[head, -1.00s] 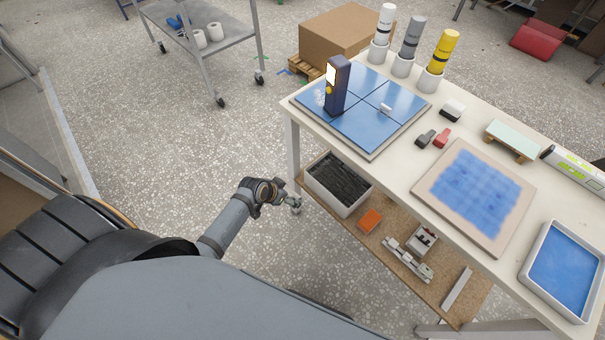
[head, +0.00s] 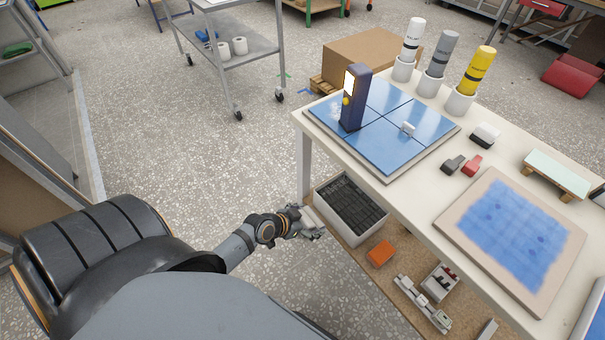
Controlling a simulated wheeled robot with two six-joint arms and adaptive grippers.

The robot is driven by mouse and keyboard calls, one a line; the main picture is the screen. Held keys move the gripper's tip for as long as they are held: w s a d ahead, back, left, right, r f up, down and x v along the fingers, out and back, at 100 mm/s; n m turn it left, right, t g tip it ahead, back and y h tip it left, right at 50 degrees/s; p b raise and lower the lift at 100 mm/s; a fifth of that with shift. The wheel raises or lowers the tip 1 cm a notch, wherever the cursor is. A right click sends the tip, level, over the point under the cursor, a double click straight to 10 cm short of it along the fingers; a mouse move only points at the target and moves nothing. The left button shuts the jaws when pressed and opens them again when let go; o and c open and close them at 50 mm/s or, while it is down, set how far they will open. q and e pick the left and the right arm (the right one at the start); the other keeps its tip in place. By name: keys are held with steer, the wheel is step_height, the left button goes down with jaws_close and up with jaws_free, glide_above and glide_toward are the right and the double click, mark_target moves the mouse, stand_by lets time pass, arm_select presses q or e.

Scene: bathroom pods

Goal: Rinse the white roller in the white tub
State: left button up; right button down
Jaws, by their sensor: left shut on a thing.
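My left gripper (head: 303,224) is beside the near left corner of the table, low down, close to the lower shelf. It is shut on a small pale thing (head: 312,231), mostly hidden by the fingers; I cannot tell whether it is the white roller. My right gripper is out of view. A white-rimmed tub with a blue inside (head: 595,325) is cut off at the bottom right edge. Another white tub (head: 365,232), with dark ribbed contents, stands on the lower shelf just right of my left gripper.
The table (head: 400,205) carries a blue tiled panel (head: 385,150) with a dark upright device (head: 354,100), several bottles and a blue-patterned board (head: 470,260). An orange block (head: 381,253) lies on the lower shelf. A grey cart (head: 240,55) stands behind; the floor left of the table is clear.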

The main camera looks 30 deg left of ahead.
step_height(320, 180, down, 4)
steer(key=b, duration=0.4)
arm_select(q)
steer(key=w+d+f+b, duration=0.1)
steer(key=w, duration=0.4)
steer(key=w+d+f+b, duration=0.1)
steer(key=w+d+b, duration=0.1)
steer(key=w, duration=0.3)
steer(key=w+d+b, duration=0.2)
steer(key=w, duration=0.2)
steer(key=shift+w+d+f, duration=0.2)
steer(key=shift+w+f, duration=0.2)
steer(key=shift+w+f+b, duration=0.1)
steer(key=shift+f+b, duration=0.15)
steer(key=shift+b, duration=0.2)
steer(key=shift+f, duration=0.45)
steer(key=shift+f+b, duration=0.45)
steer(key=shift+f, duration=0.3)
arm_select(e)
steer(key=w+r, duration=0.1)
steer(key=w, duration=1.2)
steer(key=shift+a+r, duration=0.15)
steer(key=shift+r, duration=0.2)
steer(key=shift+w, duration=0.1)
arm_select(q)
steer(key=shift+f+b, duration=0.4)
steer(key=shift+f, duration=0.45)
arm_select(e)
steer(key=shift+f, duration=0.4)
